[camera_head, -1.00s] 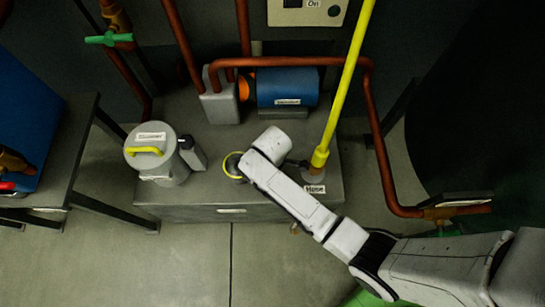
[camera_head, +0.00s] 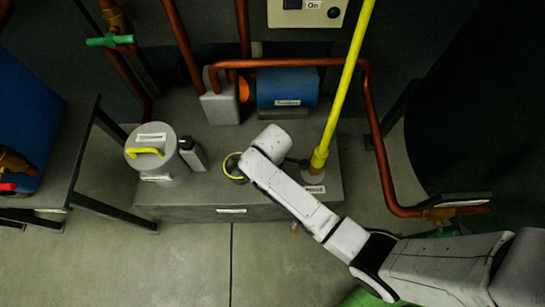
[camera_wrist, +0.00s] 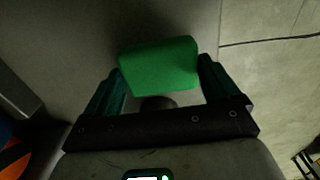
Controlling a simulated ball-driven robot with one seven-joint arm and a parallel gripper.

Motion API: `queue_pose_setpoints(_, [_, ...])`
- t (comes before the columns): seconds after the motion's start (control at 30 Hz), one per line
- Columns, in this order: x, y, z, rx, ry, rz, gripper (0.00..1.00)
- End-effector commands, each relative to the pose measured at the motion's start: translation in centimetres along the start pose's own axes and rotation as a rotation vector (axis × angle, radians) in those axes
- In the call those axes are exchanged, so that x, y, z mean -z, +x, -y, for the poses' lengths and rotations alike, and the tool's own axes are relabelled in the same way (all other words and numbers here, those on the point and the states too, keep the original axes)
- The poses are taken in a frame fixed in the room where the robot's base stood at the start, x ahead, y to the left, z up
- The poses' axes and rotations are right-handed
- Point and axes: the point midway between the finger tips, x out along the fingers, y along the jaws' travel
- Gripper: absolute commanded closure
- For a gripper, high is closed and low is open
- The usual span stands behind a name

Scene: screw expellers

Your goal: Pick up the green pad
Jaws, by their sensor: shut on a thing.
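The green pad (camera_wrist: 160,67) shows in the wrist view as a bright green, rounded block. It sits between the two dark fingers of my gripper (camera_wrist: 163,72), which is shut on it. A dark round part is just below the pad. Grey floor shows beyond the pad, and it looks held clear of that floor. In the head view, the pad and my fingers cannot be made out. My white arm reaches from the lower right to the grey bench there.
The grey bench (camera_head: 230,195) carries a lidded grey pot (camera_head: 165,165) with a yellow handle, a dark-capped bottle (camera_head: 193,155), a blue cylinder (camera_head: 287,88) and an upright yellow pole (camera_head: 340,95). Copper pipes (camera_head: 378,150) run behind and right. Floor is open in front.

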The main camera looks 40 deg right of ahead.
Motion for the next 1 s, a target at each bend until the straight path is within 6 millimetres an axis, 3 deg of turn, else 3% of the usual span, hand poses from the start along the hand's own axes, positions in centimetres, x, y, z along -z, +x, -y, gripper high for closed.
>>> queue_pose_setpoints(0.13, [-0.2, -2.6, 0.2, -0.001, 0.0, -0.002, 0.45])
queue_pose_setpoints(0.4, [-3.8, -8.6, 3.8, -0.001, 0.001, -0.002, 0.45])
queue_pose_setpoints(0.7, [-8.3, -10.9, 8.3, 0.0, 0.0, 0.0, 0.45])
queue_pose_setpoints(1.0, [-9.8, -11.8, 9.9, -0.001, -0.001, -0.001, 0.45])
